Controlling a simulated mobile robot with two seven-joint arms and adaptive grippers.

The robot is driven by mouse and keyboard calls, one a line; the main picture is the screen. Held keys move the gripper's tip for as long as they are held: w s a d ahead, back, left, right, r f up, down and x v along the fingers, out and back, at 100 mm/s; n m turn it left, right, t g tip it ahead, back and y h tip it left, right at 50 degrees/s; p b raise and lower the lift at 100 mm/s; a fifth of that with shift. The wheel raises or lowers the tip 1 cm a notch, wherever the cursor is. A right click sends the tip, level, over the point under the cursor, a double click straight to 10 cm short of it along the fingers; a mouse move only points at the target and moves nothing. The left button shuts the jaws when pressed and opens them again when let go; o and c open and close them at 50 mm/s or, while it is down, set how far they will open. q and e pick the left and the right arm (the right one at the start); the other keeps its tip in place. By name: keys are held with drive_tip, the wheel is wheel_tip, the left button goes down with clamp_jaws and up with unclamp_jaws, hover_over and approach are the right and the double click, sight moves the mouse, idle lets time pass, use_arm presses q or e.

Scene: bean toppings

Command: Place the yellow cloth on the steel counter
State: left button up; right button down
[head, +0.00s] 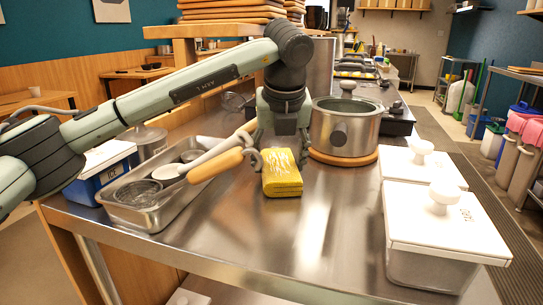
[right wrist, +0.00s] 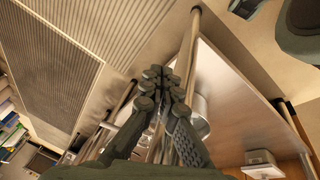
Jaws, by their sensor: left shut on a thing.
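The yellow cloth (head: 282,180), a folded block with pale markings, is in the middle of the head view. My left gripper (head: 280,160) comes down from above and is shut on it, with a finger at each side. The cloth is low over the steel counter (head: 310,230); I cannot tell whether its underside touches. My right gripper (right wrist: 160,80) shows in the right wrist view with its fingers together and nothing visible between them. It is beside the counter's underside and legs, and is outside the head view.
A steel tray (head: 150,215) with bowls and a wooden-handled tool (head: 215,165) lies left of the cloth. A steel pot (head: 345,128) stands behind right on a wooden board. White-lidded containers (head: 440,225) stand at the right. The counter's front middle is clear.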

use_arm(q)
drive_tip(key=shift+s, duration=0.15)
drive_tip(key=shift+d+f, duration=0.1)
drive_tip(key=o, duration=1.3)
use_arm(e)
drive_tip(key=shift+s+r, duration=0.2)
drive_tip(key=shift+r, duration=0.45)
use_arm(q)
drive_tip(key=shift+r, duration=0.3)
drive_tip(key=v, duration=1.1)
drive_tip(key=shift+s+r, duration=0.25)
use_arm(e)
drive_tip(key=shift+a+r, duration=0.1)
drive_tip(key=shift+r, duration=0.15)
